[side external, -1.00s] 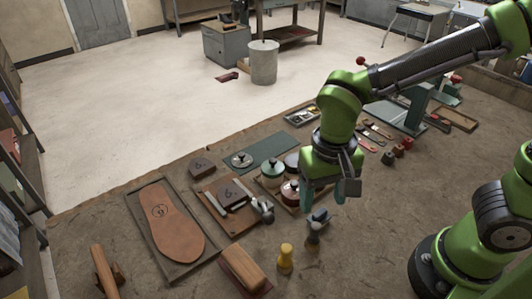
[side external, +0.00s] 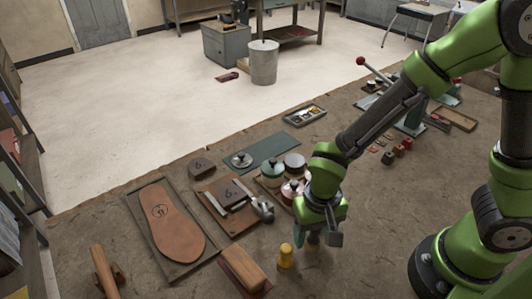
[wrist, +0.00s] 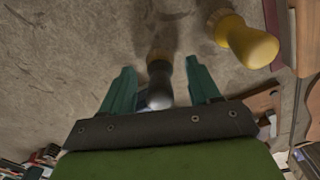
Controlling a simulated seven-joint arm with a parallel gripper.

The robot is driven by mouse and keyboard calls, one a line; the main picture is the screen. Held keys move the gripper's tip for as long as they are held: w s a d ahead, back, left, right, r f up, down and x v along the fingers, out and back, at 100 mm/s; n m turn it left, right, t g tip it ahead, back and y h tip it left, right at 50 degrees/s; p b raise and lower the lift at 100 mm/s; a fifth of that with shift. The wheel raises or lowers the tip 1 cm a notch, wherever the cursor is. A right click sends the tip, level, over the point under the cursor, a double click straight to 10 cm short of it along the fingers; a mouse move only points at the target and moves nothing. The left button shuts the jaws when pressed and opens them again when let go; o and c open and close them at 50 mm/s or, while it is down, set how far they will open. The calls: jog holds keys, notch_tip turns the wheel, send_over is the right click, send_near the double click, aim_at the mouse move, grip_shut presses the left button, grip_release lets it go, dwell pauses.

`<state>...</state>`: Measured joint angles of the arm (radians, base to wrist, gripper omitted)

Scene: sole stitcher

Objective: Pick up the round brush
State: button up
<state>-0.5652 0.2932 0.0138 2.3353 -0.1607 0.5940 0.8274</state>
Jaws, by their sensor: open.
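Two small upright tools with round bases show in the wrist view, and I cannot tell for sure which one is called the round brush. One has a dark body, a rounded grey top and a brownish, bristle-like base (wrist: 160,54). It stands between the two teal fingers of my gripper (wrist: 158,78), which are open with a gap on each side of it. The other is a yellow tool (wrist: 248,42) with a tan base, outside the fingers to the right. In the side view the yellow tool (side external: 286,256) stands left of my lowered gripper (side external: 313,240), which hides the dark one.
A wooden block brush (side external: 244,268) lies left of the yellow tool. A sole tray (side external: 196,263), a board with tools (side external: 236,227) and several lidded pots (side external: 272,170) are further left and behind.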

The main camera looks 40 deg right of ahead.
grip_shut()
jog(key=shift+r, duration=0.1)
notch_tip(320, 180, up, 10)
dwell(0.6)
